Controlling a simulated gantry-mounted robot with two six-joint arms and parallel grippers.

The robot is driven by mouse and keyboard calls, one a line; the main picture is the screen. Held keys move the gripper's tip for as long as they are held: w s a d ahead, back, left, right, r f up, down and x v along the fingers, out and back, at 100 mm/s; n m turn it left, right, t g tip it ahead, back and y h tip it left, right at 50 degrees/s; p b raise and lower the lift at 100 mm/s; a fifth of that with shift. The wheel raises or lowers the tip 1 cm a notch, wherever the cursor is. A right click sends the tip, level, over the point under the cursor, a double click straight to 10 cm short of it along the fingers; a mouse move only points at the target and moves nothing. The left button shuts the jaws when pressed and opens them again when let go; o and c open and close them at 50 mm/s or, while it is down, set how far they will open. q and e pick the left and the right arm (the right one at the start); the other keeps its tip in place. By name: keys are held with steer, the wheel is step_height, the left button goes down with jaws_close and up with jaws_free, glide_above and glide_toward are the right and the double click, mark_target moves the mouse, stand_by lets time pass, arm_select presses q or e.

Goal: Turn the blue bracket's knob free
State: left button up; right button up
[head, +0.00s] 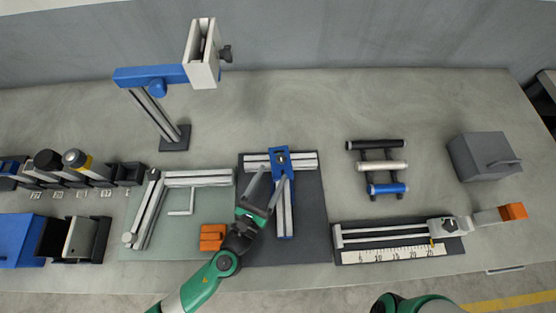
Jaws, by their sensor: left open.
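The blue bracket (280,153) lies at the joint of two silver rails on a dark mat (315,220). One rail (307,161) runs across, and the other (287,215) runs down towards me with a blue piece at its lower end. A small dark spot on the bracket may be its knob, but it is too small to make out clearly. My left gripper (270,179) is open, its fingers pointing up the picture just below the bracket and over the lower rail. I cannot tell whether it touches anything. My right gripper is out of view.
A blue-armed stand (150,75) rises at the back left. An orange block (212,237) lies left of my arm. Three rollers on a rack (378,167), a ruler fixture (395,235) and a grey box (482,157) stand right. The back middle of the table is clear.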

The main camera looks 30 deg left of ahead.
arm_select(q)
steer(key=s, duration=0.4)
steer(key=shift+s+d, duration=0.1)
steer(key=shift+s, duration=0.3)
